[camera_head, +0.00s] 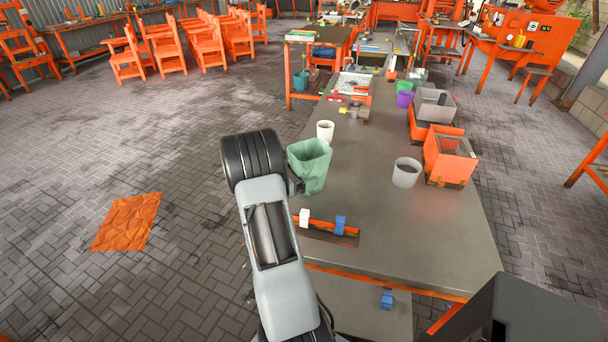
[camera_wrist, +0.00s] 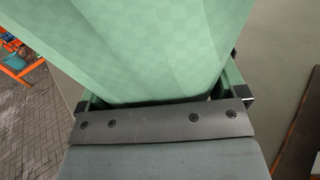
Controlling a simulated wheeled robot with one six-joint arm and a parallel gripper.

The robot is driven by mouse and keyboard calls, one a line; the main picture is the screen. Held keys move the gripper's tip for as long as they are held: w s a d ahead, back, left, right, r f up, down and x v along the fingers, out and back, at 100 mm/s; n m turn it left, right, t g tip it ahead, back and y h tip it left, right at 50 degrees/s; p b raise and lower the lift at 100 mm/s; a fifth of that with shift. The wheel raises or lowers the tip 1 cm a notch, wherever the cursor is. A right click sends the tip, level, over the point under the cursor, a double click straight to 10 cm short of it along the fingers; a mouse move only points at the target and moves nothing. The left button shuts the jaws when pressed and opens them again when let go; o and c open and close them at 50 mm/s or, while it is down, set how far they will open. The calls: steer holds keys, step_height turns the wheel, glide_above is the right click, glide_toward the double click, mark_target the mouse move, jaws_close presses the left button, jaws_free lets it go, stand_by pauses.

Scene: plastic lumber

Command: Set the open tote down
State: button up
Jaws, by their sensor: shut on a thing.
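The open tote is a pale green, open-topped container (camera_head: 312,168) at the left edge of the long grey table (camera_head: 400,235). It stands about upright. My gripper (camera_head: 296,184) is at its left side and shut on it. In the wrist view the tote (camera_wrist: 150,45) fills the upper middle, with a dark finger of my gripper (camera_wrist: 165,100) on each side of its lower part. The tote's base is partly hidden, and I cannot tell whether it touches the tabletop.
A white cup (camera_head: 325,131) stands just behind the tote. A grey bucket (camera_head: 406,173) and an orange box (camera_head: 449,158) stand to the right. A dark strip with white and blue blocks (camera_head: 328,230) lies in front. The tabletop between is clear.

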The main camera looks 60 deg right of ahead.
steer(key=shift+f, duration=0.15)
steer(key=o, duration=0.7)
steer(key=shift+o, duration=0.2)
steer(key=b+v, duration=0.1)
steer(key=v, duration=1.1)
steer(key=a+r+m+y, duration=0.1)
steer(key=a, duration=0.1)
steer(key=s+a+m+y, duration=0.1)
steer(key=s+a+r+m+y, duration=0.1)
steer(key=a, duration=0.1)
steer(key=shift+s+a+r+m+t+y, duration=0.1)
steer(key=shift+a+r+m+t+y, duration=0.2)
steer(key=shift+a+t+y, duration=0.1)
steer(key=s+a+r+m+t+y, duration=0.1)
steer(key=a+m+t+y, duration=0.3)
steer(key=a, duration=0.9)
steer(key=s+a+r+m+t+y, duration=0.2)
steer(key=a+m+t+y, duration=0.3)
steer(key=a+y, duration=0.3)
steer(key=s+a+t, duration=0.1)
steer(key=a, duration=0.3)
steer(key=shift+s+a+r+t, duration=0.2)
steer(key=shift+s+a+t, duration=0.05)
steer(key=shift+a+t, duration=0.15)
